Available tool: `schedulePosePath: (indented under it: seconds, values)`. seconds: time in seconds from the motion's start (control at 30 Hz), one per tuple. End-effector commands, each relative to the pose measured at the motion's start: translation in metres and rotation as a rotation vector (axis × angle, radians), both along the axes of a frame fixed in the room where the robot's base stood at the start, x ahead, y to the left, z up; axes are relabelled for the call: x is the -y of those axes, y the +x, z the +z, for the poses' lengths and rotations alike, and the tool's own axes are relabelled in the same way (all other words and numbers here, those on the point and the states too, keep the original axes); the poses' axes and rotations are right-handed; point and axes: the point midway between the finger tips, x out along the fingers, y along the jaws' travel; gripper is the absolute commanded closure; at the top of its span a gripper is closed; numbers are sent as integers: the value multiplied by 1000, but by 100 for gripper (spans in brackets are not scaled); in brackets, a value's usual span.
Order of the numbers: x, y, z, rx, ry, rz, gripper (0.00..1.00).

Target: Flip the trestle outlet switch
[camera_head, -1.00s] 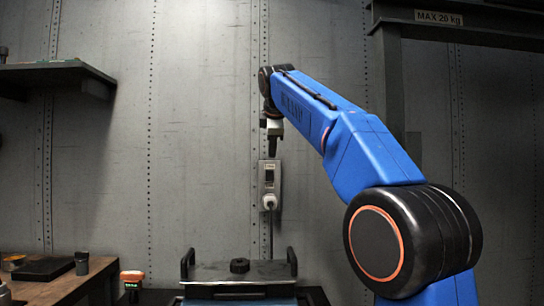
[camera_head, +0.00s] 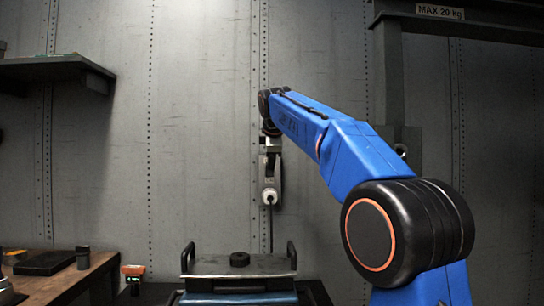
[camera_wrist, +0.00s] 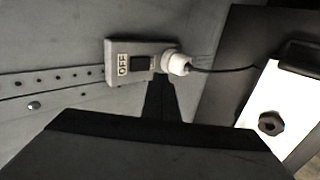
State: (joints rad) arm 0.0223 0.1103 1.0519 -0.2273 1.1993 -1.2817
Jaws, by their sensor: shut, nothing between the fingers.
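The outlet is a small grey box (camera_wrist: 112,75) on the riveted wall. In the wrist view it carries an OFF label (camera_wrist: 123,65) and a dark rocker switch (camera_wrist: 140,63). A white plug (camera_wrist: 178,64) with a dark cable sits in its end, and it also shows in the head view (camera_head: 269,197). My gripper (camera_wrist: 160,84) is shut and empty, its dark tip close to the outlet's edge beside the switch and plug. I cannot tell whether it touches. In the head view my gripper (camera_head: 270,168) covers much of the box (camera_head: 278,186).
A wooden bench (camera_head: 75,277) is at lower left, a shelf (camera_head: 60,72) at upper left. A dark frame marked MAX 20 kg (camera_head: 440,12) stands at right.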

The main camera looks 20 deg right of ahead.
Motion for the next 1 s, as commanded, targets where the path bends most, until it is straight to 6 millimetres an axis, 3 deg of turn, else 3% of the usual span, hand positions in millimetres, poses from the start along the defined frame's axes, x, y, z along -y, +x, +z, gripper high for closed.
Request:
schedulePosePath:
  seconds: [0.17, 0.43, 1.0]
  values:
    - [8, 23, -23, -2, 0, -1, 100]
    - [17, 52, -27, 0, 0, 0, 100]
    - [20, 61, -28, 0, 0, 0, 100]
